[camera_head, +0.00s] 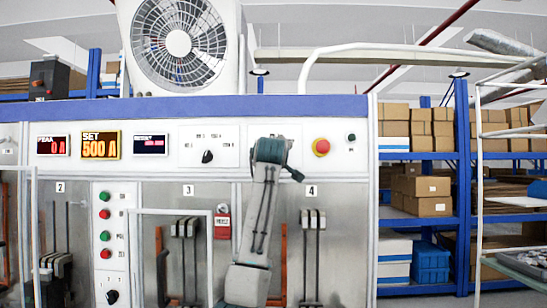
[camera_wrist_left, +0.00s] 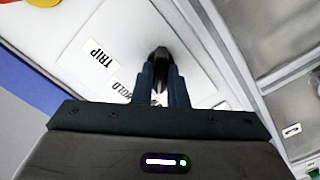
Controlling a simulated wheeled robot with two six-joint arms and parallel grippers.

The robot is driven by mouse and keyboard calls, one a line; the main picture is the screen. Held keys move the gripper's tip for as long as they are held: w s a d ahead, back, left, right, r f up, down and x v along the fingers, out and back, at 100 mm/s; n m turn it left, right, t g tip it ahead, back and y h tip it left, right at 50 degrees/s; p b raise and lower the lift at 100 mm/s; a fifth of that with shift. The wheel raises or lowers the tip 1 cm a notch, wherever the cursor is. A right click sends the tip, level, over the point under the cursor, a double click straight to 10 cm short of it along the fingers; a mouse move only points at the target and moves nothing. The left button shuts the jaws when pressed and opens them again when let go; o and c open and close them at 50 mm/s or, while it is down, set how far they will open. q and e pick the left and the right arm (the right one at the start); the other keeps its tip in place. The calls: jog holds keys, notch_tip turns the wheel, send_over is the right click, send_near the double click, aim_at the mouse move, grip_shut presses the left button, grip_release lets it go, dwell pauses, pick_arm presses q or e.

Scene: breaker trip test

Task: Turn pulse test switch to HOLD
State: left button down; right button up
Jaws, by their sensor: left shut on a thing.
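The pulse test switch is a black knob (camera_wrist_left: 158,56) on a white plate (camera_wrist_left: 205,75) in the left wrist view. A label reading TRIP (camera_wrist_left: 103,54) and a partly covered label reading HOLD (camera_wrist_left: 121,90) lie to its left. My left gripper (camera_wrist_left: 161,82) is shut on the knob, one dark finger on each side. I cannot tell which label the knob points at. In the head view my left arm rises in front of the panel, and its wrist (camera_head: 271,152) hides the switch and the fingertips. My right gripper is not in view.
A second black knob (camera_head: 207,156) sits left of my wrist, and a red emergency button (camera_head: 321,147) sits close to its right. A red padlock (camera_head: 223,222) hangs below. The SET display (camera_head: 100,145) reads 500 A.

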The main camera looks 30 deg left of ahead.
pick_arm(q)
jog(key=shift+m, duration=0.3)
jog(key=shift+d+m+p, duration=0.1)
jog(key=shift+m+p, duration=0.7)
jog(key=shift+m, duration=3.4)
jog(key=c, duration=1.5)
grip_release()
jog(key=shift+c, duration=0.2)
jog(key=shift+o, duration=0.5)
